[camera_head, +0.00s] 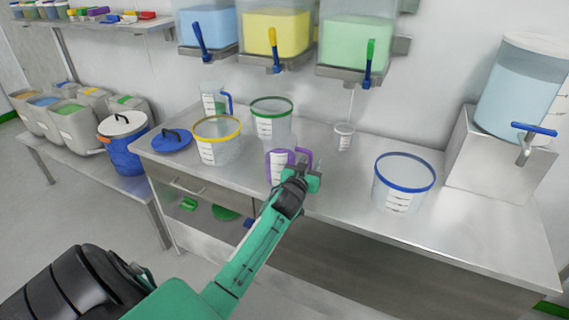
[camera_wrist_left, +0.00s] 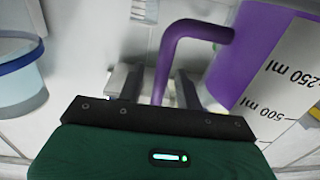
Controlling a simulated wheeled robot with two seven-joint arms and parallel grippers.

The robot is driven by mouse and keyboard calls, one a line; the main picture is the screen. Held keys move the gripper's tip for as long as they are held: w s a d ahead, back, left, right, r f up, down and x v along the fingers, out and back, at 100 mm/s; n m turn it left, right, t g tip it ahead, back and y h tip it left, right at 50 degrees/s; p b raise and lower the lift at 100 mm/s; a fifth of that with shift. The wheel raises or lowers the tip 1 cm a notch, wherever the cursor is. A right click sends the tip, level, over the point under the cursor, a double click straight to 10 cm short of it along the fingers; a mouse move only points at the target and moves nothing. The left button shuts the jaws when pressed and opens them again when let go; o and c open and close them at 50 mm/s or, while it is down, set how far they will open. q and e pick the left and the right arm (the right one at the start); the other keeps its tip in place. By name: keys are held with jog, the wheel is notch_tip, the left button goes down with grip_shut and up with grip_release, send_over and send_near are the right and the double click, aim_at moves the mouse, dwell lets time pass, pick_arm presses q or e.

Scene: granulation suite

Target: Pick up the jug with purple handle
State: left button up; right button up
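The jug with the purple handle (camera_head: 278,167) stands upright near the front edge of the steel bench, partly hidden by my left arm. It has a purple band and a white scale label, and its side also fills the right of the left wrist view (camera_wrist_left: 245,60). My left gripper (camera_head: 308,170) is at the handle, on the jug's right side. In the left wrist view the curved purple handle (camera_wrist_left: 163,70) runs down between the two fingers (camera_wrist_left: 158,88). The fingers look apart, with small gaps beside the handle. My right gripper is not in view.
On the bench (camera_head: 335,185) are a yellow-rimmed tub (camera_head: 218,150), a green-rimmed tub (camera_head: 272,125), a small beaker (camera_head: 343,137), a blue-handled jug (camera_head: 213,103) and a blue-rimmed tub (camera_head: 402,185). Dispensers hang above. Bare bench lies between the purple jug and blue-rimmed tub.

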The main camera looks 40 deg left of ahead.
pick_arm(q)
grip_shut()
dwell(1.3)
jog(key=shift+r, duration=0.1)
